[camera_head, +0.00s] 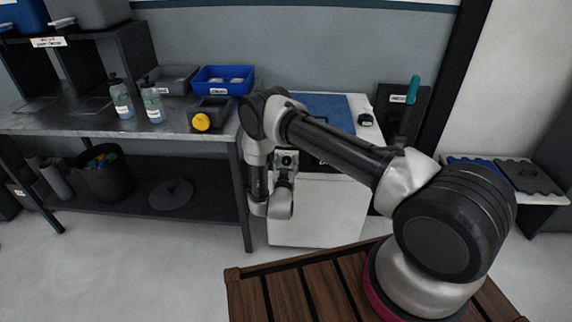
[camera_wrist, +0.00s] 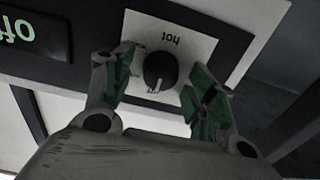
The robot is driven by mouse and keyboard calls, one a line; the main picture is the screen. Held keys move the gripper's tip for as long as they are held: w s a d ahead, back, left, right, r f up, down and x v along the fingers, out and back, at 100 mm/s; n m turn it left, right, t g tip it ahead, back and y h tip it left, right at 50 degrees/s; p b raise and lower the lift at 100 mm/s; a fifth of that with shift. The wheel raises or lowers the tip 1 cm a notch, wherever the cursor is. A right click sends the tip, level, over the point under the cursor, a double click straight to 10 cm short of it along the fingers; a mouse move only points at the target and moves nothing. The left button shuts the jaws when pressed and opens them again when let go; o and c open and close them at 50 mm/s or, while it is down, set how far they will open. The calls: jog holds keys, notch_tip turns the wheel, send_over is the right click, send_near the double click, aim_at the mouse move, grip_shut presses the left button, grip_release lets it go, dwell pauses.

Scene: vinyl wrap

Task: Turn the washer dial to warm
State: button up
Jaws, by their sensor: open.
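The washer is the white cabinet (camera_head: 318,212) behind my arm in the head view. The dial (camera_wrist: 160,69) is a round black knob with a light pointer mark. It sits on a white plate (camera_wrist: 196,42) on a dark panel, and "hot" shows upside down above it in the wrist view. The pointer mark faces down in that picture, away from "hot". My gripper (camera_wrist: 159,72) is open, its green-padded fingers on either side of the dial with visible gaps.
A dark table (camera_head: 85,122) with bottles, trays and a yellow roll (camera_head: 201,122) stands left of the washer. A wooden slatted surface (camera_head: 300,293) is in front.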

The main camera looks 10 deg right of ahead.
jog(key=c, duration=1)
jog(key=shift+m, duration=0.3)
jog(key=m, duration=0.4)
jog(key=shift+d+m, duration=0.1)
jog(key=shift+m, duration=0.2)
jog(key=m, duration=0.4)
jog(key=shift+f+m, duration=0.1)
jog(key=shift+m, duration=0.2)
jog(key=m, duration=0.7)
jog(key=shift+d+f, duration=0.1)
jog(key=m, duration=0.6)
jog(key=shift+f+m, duration=0.1)
jog(key=shift+m, duration=0.3)
